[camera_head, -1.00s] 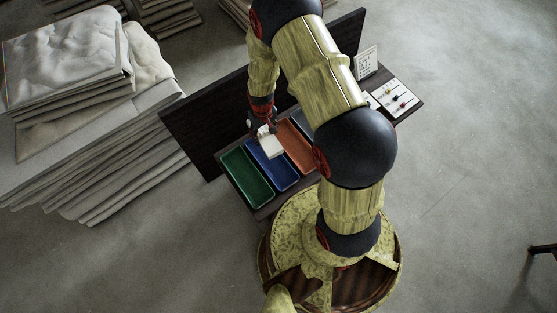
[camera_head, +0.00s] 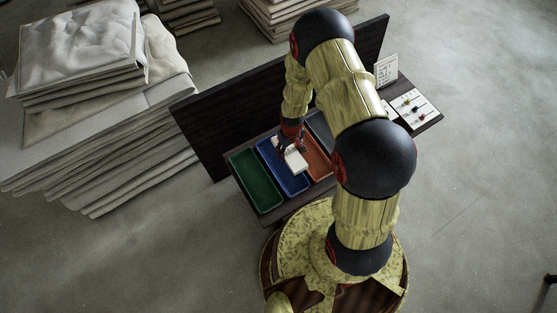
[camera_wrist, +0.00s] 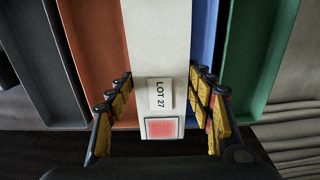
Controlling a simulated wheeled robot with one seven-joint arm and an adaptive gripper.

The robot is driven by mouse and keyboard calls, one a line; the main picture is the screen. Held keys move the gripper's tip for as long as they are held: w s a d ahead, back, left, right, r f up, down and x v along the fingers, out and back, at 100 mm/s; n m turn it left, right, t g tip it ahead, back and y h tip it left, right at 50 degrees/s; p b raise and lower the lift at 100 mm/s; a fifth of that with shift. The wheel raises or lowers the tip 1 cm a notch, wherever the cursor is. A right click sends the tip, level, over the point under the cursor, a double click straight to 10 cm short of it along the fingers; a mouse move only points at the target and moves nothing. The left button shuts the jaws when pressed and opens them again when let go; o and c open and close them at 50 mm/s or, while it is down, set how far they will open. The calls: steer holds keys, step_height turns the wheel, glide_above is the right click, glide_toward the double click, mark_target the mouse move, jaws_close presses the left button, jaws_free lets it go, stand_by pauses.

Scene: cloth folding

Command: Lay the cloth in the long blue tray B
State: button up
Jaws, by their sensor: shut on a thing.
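The cloth (camera_head: 296,161) is a folded white piece over the border of the blue tray (camera_head: 291,183) and the orange tray (camera_head: 317,163) in the head view. In the wrist view the cloth (camera_wrist: 160,50) is a long pale strip with a "LOT 27" label and a red square at its near end. It covers part of the blue tray (camera_wrist: 203,38) and the orange tray's edge. My gripper (camera_wrist: 161,82) is shut on the cloth, with fingers on both sides. Whether the cloth touches the trays cannot be told.
A green tray (camera_head: 257,184) lies left of the blue one, and a dark grey tray (camera_head: 322,128) lies right of the orange one. A dark upright panel (camera_head: 235,115) stands behind. A white card (camera_head: 386,70) and a board with small items (camera_head: 413,107) are at right.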

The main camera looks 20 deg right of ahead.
steer(key=b, duration=0.2)
glide_above(278, 162)
steer(key=f, duration=0.5)
steer(key=shift+d+f, duration=0.25)
steer(key=shift+w+a+f+b, duration=0.15)
steer(key=shift+f+b, duration=0.55)
steer(key=shift+f, duration=1)
steer(key=shift+f, duration=0.2)
steer(key=o, duration=1)
steer(key=shift+r, duration=0.1)
step_height(278, 162, up, 12)
steer(key=p, duration=0.4)
steer(key=shift+r, duration=0.15)
